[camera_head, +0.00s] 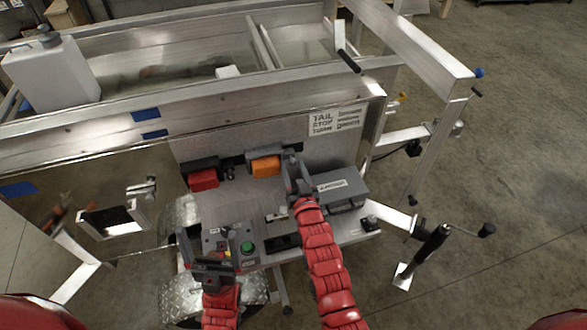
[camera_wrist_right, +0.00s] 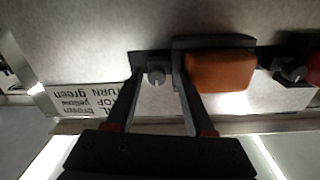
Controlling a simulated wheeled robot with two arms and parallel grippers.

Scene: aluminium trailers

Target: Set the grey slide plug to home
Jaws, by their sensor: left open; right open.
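A small round grey knob (camera_wrist_right: 156,76), possibly the grey slide plug, sits on a dark strip on the panel in the right wrist view, beside an orange block (camera_wrist_right: 220,72) in a dark housing. My right gripper (camera_wrist_right: 159,88) is open, with one finger on each side of the knob. I cannot tell whether the fingers touch it. In the head view my right gripper (camera_head: 291,170) is at the panel just right of the orange block (camera_head: 265,166) and hides the knob. My left gripper (camera_head: 206,240) is open and empty over the control box at lower left.
A red block (camera_head: 203,180) is left of the orange one. A grey box (camera_head: 342,190) stands right of my right gripper. A green button (camera_head: 247,247) is on the control box (camera_head: 222,244). A printed sign (camera_head: 335,121) is above. A black-handled crank (camera_head: 430,245) stands at right.

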